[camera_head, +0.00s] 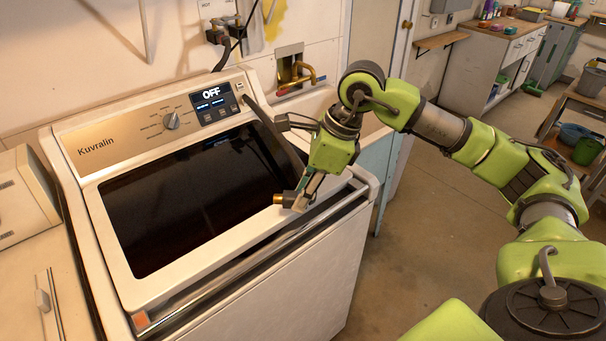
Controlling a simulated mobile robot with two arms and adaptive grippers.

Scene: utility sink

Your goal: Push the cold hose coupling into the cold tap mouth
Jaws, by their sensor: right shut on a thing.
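My right gripper (300,198) hangs over the right front part of the washer lid and points down. It is shut on the cold hose coupling (279,199), a small dark piece with a brass end that sticks out to the left of the fingers. A dark hose (268,122) runs from the washer's back right corner over the lid toward the gripper. A brass tap (303,72) sits in a wall recess behind the washer, well away from the coupling. Its mouth is too small to make out. My left gripper is out of the picture.
The washer (92,145) has a dark glass lid, and its display (213,105) reads OFF. Dark-hosed wall valves (216,34) sit above it. A pale sink (312,104) stands behind it on the right. Open floor (420,240) lies right of the washer, with cabinets (490,65) beyond.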

